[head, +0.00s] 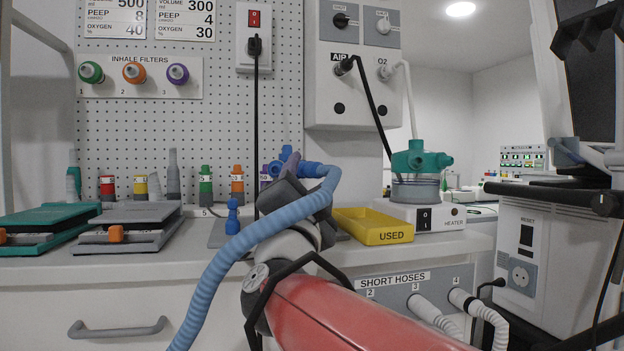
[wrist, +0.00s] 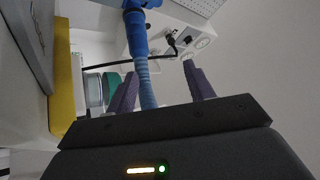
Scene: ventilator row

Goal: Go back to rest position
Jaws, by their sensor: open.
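My gripper (head: 290,163) is above the counter in the middle of the head view, seen mostly from behind, with its fingertips partly hidden. In the wrist view its two purple fingers (wrist: 164,85) stand apart. A blue connector (head: 312,169) is beside and behind the fingers, and a ribbed blue hose (head: 275,222) curves from it down to the left in front of the counter. In the wrist view the blue connector (wrist: 137,30) is beyond the fingertips, and the hose (wrist: 147,85) runs in the gap between the fingers. I cannot tell whether they touch.
The yellow USED tray (head: 372,226) is right of my gripper, with the heater (head: 426,218) and its green-topped chamber (head: 416,168) beyond. Grey (head: 128,228) and teal (head: 40,231) cases lie left. Short hoses (head: 462,305) hang below. A ventilator cart (head: 545,250) stands right.

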